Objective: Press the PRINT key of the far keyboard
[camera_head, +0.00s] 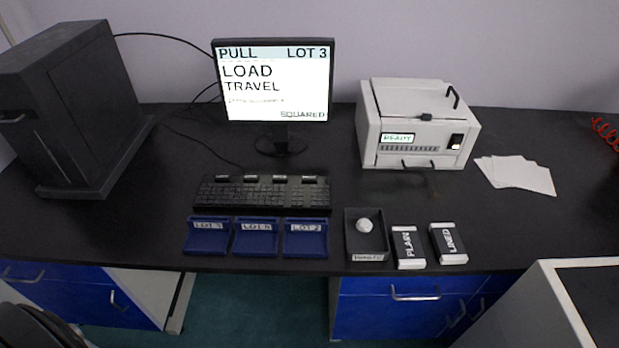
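A black keyboard (265,194) lies on the dark bench in front of the monitor. Several raised keys with light labels stand along its back edge; the labels are too small to read, so I cannot tell which is PRINT. Only one keyboard is in view. The monitor (274,85) reads "PULL LOT 3", "LOAD TRAVEL" and "SQUARED", with a faint line too small to read. Neither of my grippers is in view, and nothing covers the keyboard.
Three blue lot trays (207,248) sit before the keyboard. Right of them are a dark tray (368,245) with a pale lump, PLAIN (406,245) and LINED (448,243) packs. A white machine (415,125) showing READY, paper sheets (517,174) and a black tower (75,110) stand farther back.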

